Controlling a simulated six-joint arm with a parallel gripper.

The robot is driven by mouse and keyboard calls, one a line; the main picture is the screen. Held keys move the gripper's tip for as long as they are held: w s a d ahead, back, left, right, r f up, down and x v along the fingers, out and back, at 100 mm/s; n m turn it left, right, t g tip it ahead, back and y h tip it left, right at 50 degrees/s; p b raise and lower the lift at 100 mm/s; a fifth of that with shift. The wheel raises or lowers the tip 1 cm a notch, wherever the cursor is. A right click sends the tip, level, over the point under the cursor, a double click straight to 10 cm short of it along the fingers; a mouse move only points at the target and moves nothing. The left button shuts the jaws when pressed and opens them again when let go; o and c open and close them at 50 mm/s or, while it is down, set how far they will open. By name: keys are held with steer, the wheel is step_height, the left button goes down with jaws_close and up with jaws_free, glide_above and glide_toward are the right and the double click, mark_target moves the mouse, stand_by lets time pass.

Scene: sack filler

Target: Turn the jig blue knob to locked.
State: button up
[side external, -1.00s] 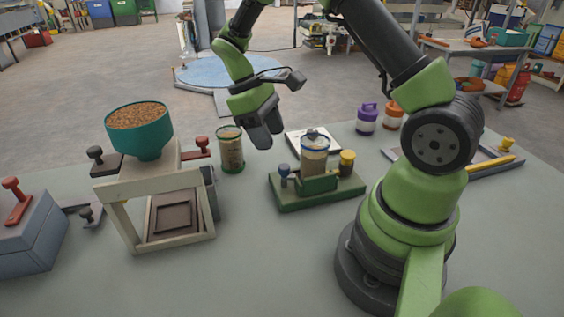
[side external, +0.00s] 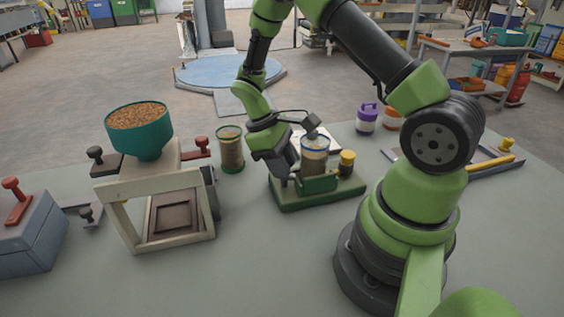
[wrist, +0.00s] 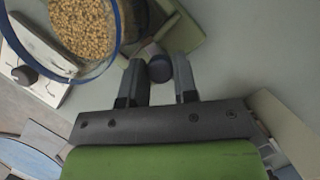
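The jig (side external: 322,195) is a green base on the table in the side view, holding a blue-rimmed jar of grain (side external: 315,158) in a green bracket. My gripper (side external: 282,178) is low over the jig's left end, fingers pointing down, and hides the blue knob in that view. The wrist view shows the dark blue knob (wrist: 160,68) between the two finger tips, which stand apart on either side of it. I cannot tell the knob's turn position.
The grain jar (wrist: 85,30) is close to my fingers in the wrist view. A second jar (side external: 230,150) stands left of the gripper. A teal hopper (side external: 140,135) on a frame stands farther left. The table in front of the jig is clear.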

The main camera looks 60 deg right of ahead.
steer(key=n+h, duration=0.1)
steer(key=n, duration=0.2)
steer(key=shift+a, duration=0.1)
steer(key=o, duration=0.9)
steer(key=v, duration=1)
steer(key=shift+s+r, duration=0.1)
steer(key=shift+s, duration=0.05)
steer(key=s+a+r+m+t+y, duration=0.1)
steer(key=s+a+r+m+t, duration=0.3)
steer(key=s+r, duration=0.3)
steer(key=s+a+r+m+t+y, duration=0.2)
steer(key=s+a+r+m+t, duration=0.2)
steer(key=s+a+r+t, duration=0.1)
step_height(320, 180, up, 4)
steer(key=s+t, duration=0.1)
steer(key=t, duration=0.1)
steer(key=shift+s+a+f+m+t+y, duration=0.25)
steer(key=shift+s+m+t+y, duration=0.05)
steer(key=shift+s+m, duration=0.1)
